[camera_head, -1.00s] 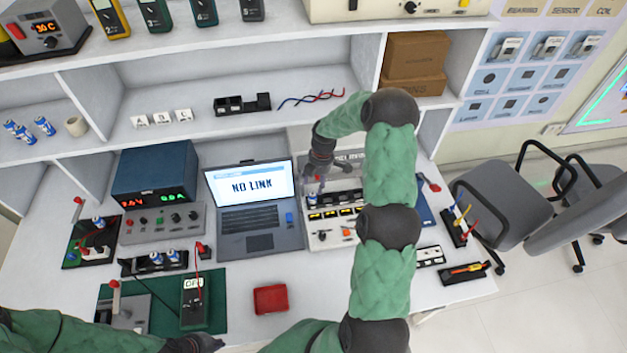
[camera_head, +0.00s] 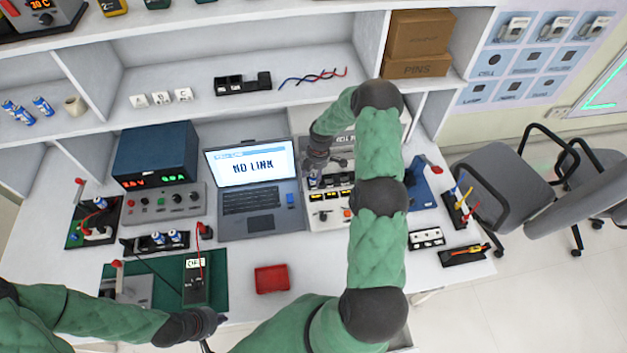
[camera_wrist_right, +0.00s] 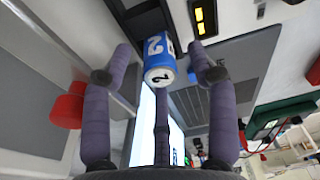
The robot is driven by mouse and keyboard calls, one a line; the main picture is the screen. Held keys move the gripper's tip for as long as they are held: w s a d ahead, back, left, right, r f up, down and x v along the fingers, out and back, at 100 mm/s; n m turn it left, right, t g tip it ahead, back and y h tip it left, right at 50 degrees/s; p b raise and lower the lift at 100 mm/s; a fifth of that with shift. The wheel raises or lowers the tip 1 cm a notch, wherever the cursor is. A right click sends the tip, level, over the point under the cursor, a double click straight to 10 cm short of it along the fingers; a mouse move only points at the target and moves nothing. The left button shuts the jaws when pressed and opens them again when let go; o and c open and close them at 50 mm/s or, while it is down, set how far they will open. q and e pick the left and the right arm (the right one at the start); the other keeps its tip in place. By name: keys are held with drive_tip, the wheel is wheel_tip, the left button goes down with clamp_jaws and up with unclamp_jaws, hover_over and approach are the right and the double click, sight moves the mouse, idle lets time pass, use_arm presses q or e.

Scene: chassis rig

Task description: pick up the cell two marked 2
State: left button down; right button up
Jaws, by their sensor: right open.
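The cell two (camera_wrist_right: 158,62) is blue with a pale end and shows a "2" in the right wrist view. It sits between the spread fingers of my right gripper (camera_wrist_right: 162,52), which is open around it; I see no clear grip on it. In the head view my right gripper (camera_head: 316,162) is low over the back left of the test panel (camera_head: 326,218), right of the laptop, and largely covers the cell's place. My left gripper (camera_head: 205,328) is at the bottom, near the green mat; its fingers are too cut off to judge.
The laptop (camera_head: 250,200) reading "NO LINK" stands close left of my right gripper. A holder with cells (camera_head: 155,243), a meter (camera_head: 195,280) on the green mat and a red tray (camera_head: 272,279) lie in front. More blue cells (camera_head: 42,106) are on the left shelf.

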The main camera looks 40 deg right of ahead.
drive_tip(key=shift+a+f, duration=0.1)
drive_tip(key=shift+f, duration=0.6)
drive_tip(key=shift+c, duration=0.3)
clamp_jaws()
drive_tip(key=shift+r, duration=0.1)
